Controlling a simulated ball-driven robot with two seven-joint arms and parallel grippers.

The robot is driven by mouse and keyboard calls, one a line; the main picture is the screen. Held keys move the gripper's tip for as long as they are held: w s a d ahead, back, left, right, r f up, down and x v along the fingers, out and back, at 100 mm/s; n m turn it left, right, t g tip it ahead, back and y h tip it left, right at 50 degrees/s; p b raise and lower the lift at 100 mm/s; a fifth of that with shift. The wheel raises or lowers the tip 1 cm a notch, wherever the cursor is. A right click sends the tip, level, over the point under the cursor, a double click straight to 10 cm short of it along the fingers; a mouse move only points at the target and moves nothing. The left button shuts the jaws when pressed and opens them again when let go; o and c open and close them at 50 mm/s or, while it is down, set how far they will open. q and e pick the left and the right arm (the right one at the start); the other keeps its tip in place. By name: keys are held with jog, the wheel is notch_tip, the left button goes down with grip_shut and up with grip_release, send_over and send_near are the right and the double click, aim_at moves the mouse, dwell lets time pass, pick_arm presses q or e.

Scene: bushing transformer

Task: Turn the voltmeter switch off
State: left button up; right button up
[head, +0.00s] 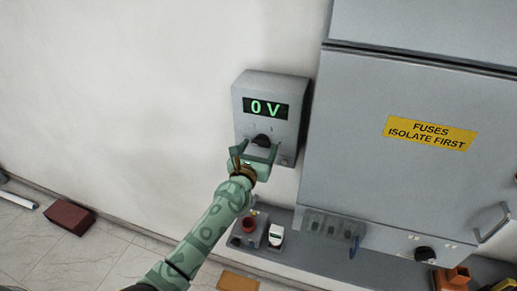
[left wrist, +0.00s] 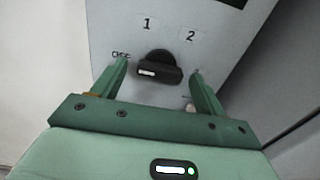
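The grey voltmeter box (head: 298,95) is fixed to the wall, and its green display (head: 265,107) reads 0 V. Its black rotary switch (head: 262,140) sits below the display. In the left wrist view the switch (left wrist: 160,62) has a white mark at its left end, toward a small, blurred label (left wrist: 121,55). Labels 1 (left wrist: 147,23) and 2 (left wrist: 190,36) are above it. My left gripper (head: 254,149) is open in front of the box. Its fingers stand apart on either side of the switch; contact cannot be told. My right gripper is not in view.
A large grey fuse cabinet (head: 350,140) with a yellow label (head: 430,132) stands close to the right of the voltmeter. A grey ledge (head: 310,250) below carries small devices. A red-brown block (head: 69,216) lies on the floor at left. The wall left of the voltmeter is clear.

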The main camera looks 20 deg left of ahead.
pick_arm(q)
jog(key=shift+s, duration=0.1)
jog(key=s, duration=1.6)
jog(key=shift+a+b, duration=0.25)
jog(key=shift+b, duration=0.2)
